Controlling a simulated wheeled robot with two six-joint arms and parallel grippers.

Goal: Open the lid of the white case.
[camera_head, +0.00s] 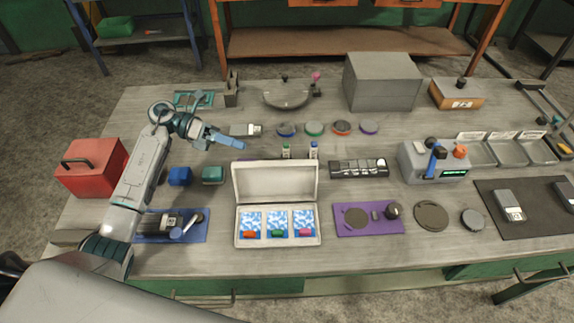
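The white case (237,228) stands at the front middle of the bench in the head view. Its lid (275,181) is raised and stands up along the back edge, so the case is open. Inside are blue-and-white patterned panels with a red, a green and a pink piece along the front. My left gripper (236,143) is above the bench, behind and left of the lid, apart from the case. Its blue fingers point right; the gap between them is not clear. I see nothing held in it. My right gripper is not in view.
A red box (92,168) stands at the left. A blue block (180,176) and a teal block (213,175) lie left of the case. A purple mat (385,227) lies right of it. A grey box (383,82) stands at the back. Little bench is free.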

